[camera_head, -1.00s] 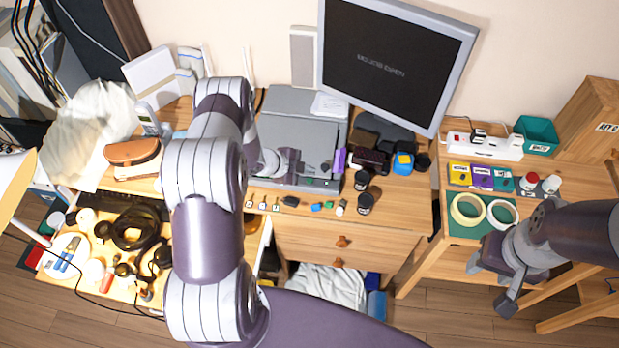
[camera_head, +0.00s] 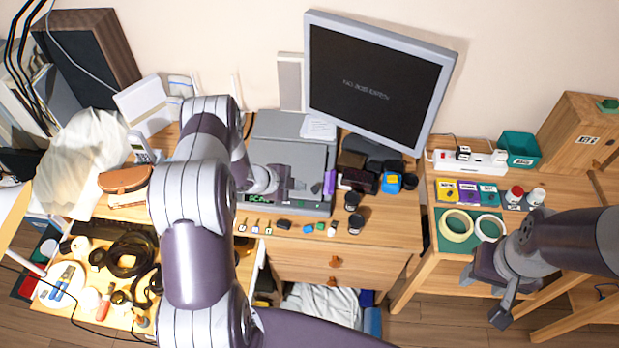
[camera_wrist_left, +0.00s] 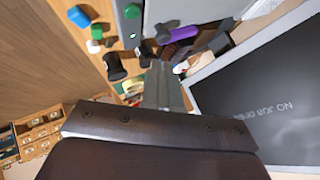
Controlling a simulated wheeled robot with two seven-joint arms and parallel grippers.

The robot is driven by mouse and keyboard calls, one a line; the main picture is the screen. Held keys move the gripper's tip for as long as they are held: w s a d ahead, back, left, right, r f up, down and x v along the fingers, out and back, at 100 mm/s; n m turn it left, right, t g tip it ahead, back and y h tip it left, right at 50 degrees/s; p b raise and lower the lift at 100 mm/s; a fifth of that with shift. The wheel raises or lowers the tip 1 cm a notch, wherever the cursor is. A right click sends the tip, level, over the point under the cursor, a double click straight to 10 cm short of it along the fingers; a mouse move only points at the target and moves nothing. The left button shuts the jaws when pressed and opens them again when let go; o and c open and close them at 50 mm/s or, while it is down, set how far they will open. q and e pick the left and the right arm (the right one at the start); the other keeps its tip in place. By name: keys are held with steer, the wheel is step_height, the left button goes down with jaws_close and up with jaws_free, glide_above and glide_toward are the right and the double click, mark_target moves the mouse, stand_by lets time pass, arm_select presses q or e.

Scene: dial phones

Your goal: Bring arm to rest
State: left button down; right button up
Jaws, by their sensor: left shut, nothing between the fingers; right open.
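My left arm reaches in over the left part of the desk. Its gripper (camera_head: 292,189) is shut and empty, above the front part of a grey flat scanner-like device (camera_head: 290,130). In the left wrist view the shut fingers (camera_wrist_left: 162,88) show in the middle, with a purple object (camera_wrist_left: 180,34) on the device beyond them. How far the fingers are above the device cannot be told. My right gripper (camera_head: 488,290) is open and empty, in front of the right-hand side table (camera_head: 425,225).
A monitor (camera_head: 375,85) stands behind the device. Tape rolls (camera_head: 457,226), a power strip (camera_head: 468,160) and a teal bin (camera_head: 520,149) are on the side table. Cluttered items fill the lower left.

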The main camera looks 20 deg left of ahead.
arm_select(q)
steer(key=shift+a+f+n, duration=0.2)
steer(key=shift+a+n, duration=0.1)
steer(key=s+a+r+n+g+y+b, duration=0.1)
steer(key=s+a+r+n+g+y, duration=0.1)
steer(key=s+a+n+g+y, duration=0.55)
steer(key=s+d+r+n+t+h+b, duration=0.1)
steer(key=s+d+r+n+t+b, duration=0.1)
steer(key=s+d+r+n, duration=0.6)
steer(key=s+d+r+b, duration=0.1)
steer(key=s+d+r, duration=0.5)
steer(key=d+r, duration=0.1)
steer(key=shift+d+r+n+b, duration=0.25)
steer(key=shift+r+n+b, duration=0.1)
steer(key=shift+r, duration=0.5)
